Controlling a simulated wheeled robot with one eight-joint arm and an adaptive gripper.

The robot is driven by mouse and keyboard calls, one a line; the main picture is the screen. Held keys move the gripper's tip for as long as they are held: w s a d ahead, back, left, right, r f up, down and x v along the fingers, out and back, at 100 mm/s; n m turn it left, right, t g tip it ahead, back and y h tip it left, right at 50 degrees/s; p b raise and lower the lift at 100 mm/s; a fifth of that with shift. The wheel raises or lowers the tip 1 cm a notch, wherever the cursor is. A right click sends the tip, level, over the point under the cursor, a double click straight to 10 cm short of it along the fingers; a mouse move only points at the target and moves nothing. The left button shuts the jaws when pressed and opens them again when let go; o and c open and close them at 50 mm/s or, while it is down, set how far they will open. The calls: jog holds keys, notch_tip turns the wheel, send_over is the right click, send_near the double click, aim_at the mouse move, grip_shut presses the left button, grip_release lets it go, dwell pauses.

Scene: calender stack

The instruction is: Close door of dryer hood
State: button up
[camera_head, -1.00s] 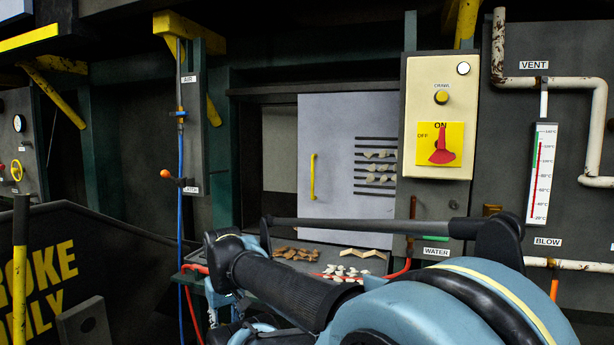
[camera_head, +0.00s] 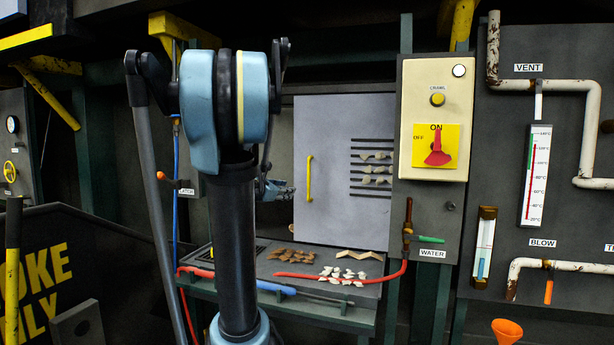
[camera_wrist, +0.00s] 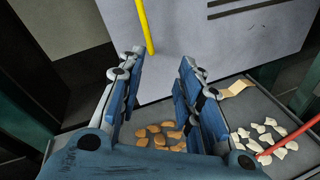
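The dryer hood door (camera_head: 338,125) is a light grey panel with dark slots, and it also shows in the wrist view (camera_wrist: 205,45). Its upright yellow handle (camera_head: 309,178) is near its left edge; in the wrist view the handle (camera_wrist: 146,25) is at top centre. An opening lies left of the door, partly hidden by my arm in the head view. My gripper (camera_wrist: 160,62) is open and empty, with blue pads facing each other. The handle's lower end shows just beyond and between the fingertips, nearer the left finger. In the head view my gripper (camera_head: 281,191) is just left of the handle.
A shelf (camera_head: 335,299) below the door holds brown pieces (camera_head: 291,255) and white pieces (camera_head: 342,275). A red hose (camera_head: 378,280) crosses it. A switch box (camera_head: 435,117) and water valve (camera_head: 408,232) stand right of the door. A lever (camera_head: 172,180) sits left.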

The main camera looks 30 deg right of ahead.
jog(key=w+d+r+n, duration=0.2)
jog(key=w+d, duration=0.4)
jog(key=d, duration=0.3)
jog(key=w+d+r+n+t+h, duration=0.1)
jog(key=w+d+r+n, duration=0.1)
jog(key=w+d, duration=0.5)
jog(key=d+n, duration=0.1)
jog(key=d, duration=0.2)
jog(key=shift+w+d+t+h, duration=0.2)
jog(key=shift+w+t+h, duration=0.05)
jog(key=shift+t+h, duration=0.05)
jog(key=shift+c, duration=0.4)
grip_shut()
